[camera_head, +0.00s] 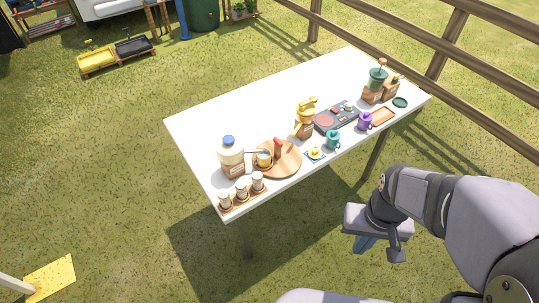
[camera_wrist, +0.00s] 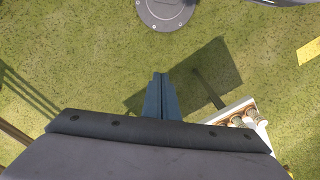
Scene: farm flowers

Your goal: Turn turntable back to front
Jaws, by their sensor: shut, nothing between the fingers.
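The turntable (camera_head: 290,167) is a round wooden disc lying flat near the front-left part of the white table. A small item with a red part (camera_head: 278,149) and a yellowish one (camera_head: 264,159) stand on it.
The white table (camera_head: 230,106) has a clear back half. Three jars in a wooden rack (camera_head: 242,191) stand at its front-left corner. A wooden fence (camera_head: 380,68) runs behind.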

